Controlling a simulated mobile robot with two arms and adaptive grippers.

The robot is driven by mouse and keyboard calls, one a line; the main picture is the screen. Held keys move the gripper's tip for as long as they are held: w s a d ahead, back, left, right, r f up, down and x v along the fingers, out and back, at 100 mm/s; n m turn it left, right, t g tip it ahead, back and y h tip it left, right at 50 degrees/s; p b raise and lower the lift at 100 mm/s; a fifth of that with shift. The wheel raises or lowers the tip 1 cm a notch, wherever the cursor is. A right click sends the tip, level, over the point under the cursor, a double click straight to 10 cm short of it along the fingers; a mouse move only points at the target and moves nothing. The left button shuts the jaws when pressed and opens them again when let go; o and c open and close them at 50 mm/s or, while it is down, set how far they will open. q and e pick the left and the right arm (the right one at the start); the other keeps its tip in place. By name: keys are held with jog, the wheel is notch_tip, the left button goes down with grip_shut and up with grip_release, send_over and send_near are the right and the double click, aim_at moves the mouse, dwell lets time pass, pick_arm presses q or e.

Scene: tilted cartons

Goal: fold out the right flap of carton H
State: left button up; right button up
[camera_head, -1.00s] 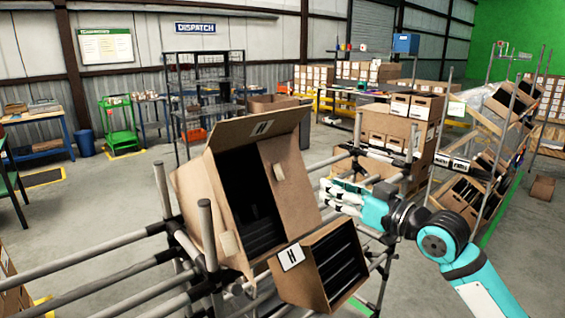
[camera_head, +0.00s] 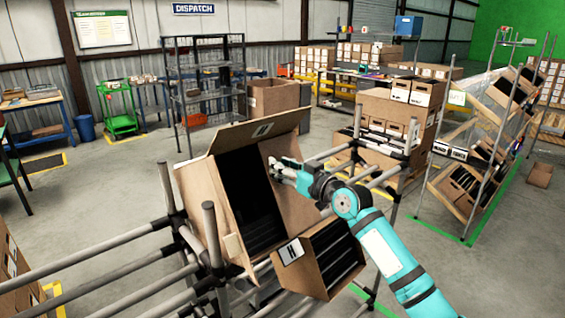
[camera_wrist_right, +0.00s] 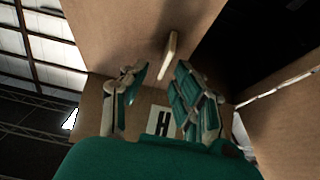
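Carton H (camera_head: 207,205) is a brown carton tilted on a pipe rack, its dark opening facing me. Its top flap (camera_head: 235,132), with an H label, stands up. The right flap (camera_head: 303,208) lies across the right part of the opening. A pale tab (camera_wrist_right: 168,55) sticks out from the cardboard in the right wrist view. My right gripper (camera_head: 275,168) is at the flap's upper part and hides the tab in the head view. In the wrist view its fingers (camera_wrist_right: 155,82) are apart, with the tab between and just beyond them; contact is unclear. My left gripper is not in view.
A smaller open bin with an H label (camera_head: 291,251) hangs just below the carton. Grey rack pipes (camera_head: 110,245) run to the left, and an upright post (camera_head: 212,235) stands by the carton. Stacked cartons (camera_head: 400,110) stand behind right. Open floor lies farther back.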

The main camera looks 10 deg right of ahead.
grip_shut()
dwell(0.5)
